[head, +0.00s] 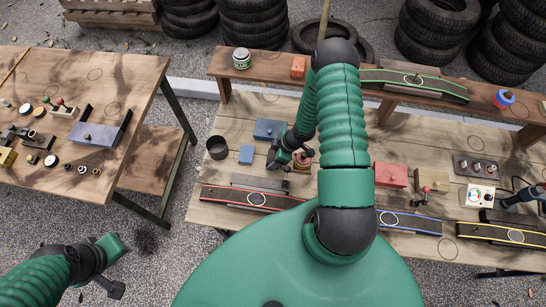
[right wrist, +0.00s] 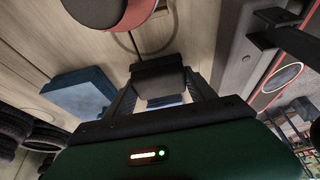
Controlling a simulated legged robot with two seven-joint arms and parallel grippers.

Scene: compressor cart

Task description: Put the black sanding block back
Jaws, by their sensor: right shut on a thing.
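My right gripper (head: 279,155) is low over the left part of the middle bench, beside a reddish round item (head: 303,159). In the right wrist view its two fingers are shut on a dark block (right wrist: 158,79), which looks like the black sanding block. In the head view the gripper mostly hides this block. Whether it touches the bench is unclear. My left gripper (head: 110,267) is at the lower left, over the gravel and away from the benches.
Blue blocks (head: 270,129) and a dark cup (head: 217,147) are near the right gripper. A red box (head: 390,175) is to the right. A raised shelf (head: 275,66) runs behind.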

